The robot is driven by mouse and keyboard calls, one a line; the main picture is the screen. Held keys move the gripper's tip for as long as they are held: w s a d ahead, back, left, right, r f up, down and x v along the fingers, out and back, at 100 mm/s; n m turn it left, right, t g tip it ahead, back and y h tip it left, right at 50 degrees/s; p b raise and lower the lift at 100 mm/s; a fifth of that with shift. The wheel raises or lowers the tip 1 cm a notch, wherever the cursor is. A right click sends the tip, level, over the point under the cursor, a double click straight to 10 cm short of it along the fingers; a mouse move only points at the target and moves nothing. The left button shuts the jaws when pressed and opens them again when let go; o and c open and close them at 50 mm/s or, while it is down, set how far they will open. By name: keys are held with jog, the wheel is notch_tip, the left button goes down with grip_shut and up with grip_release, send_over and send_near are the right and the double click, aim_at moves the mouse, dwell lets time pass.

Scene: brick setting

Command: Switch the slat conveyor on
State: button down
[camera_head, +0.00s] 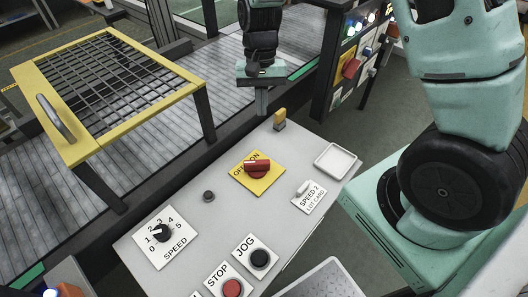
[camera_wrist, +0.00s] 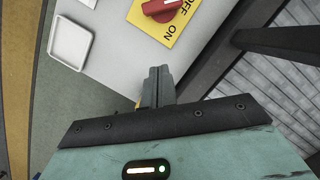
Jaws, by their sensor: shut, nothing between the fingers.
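The slat conveyor (camera_head: 120,150) runs behind the control panel, its grey slats partly under a yellow-framed mesh guard. On the light grey panel (camera_head: 195,225), a red rotary switch (camera_head: 257,168) sits on a yellow plate marked OFF and ON. In the wrist view the red knob (camera_wrist: 162,8) is at the top edge, partly cut off. My gripper (camera_head: 262,108) is above the panel's far edge, beyond the red switch and apart from it. Its fingers (camera_wrist: 158,85) are shut together and empty.
The panel also bears a black speed dial (camera_head: 163,233), a black JOG button (camera_head: 260,258), a red STOP button (camera_head: 232,288), a small white tray (camera_head: 333,161) and a yellow tab (camera_head: 280,118). A mesh guard (camera_head: 185,92) stands left. A box with a red button (camera_head: 351,68) stands behind right.

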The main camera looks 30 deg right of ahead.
aim_at(257, 166)
jog(key=x, duration=0.9)
jog(key=shift+s+p, duration=0.1)
jog(key=shift+p, duration=0.3)
jog(key=s, duration=0.1)
jog(key=s+a, duration=0.1)
jog(key=p, duration=0.1)
jog(key=shift+s+a+f, duration=0.3)
jog(key=shift+s, duration=0.1)
jog(key=shift+s+a+f, duration=0.1)
jog(key=shift+s+a, duration=0.15)
jog(key=shift+s, duration=0.2)
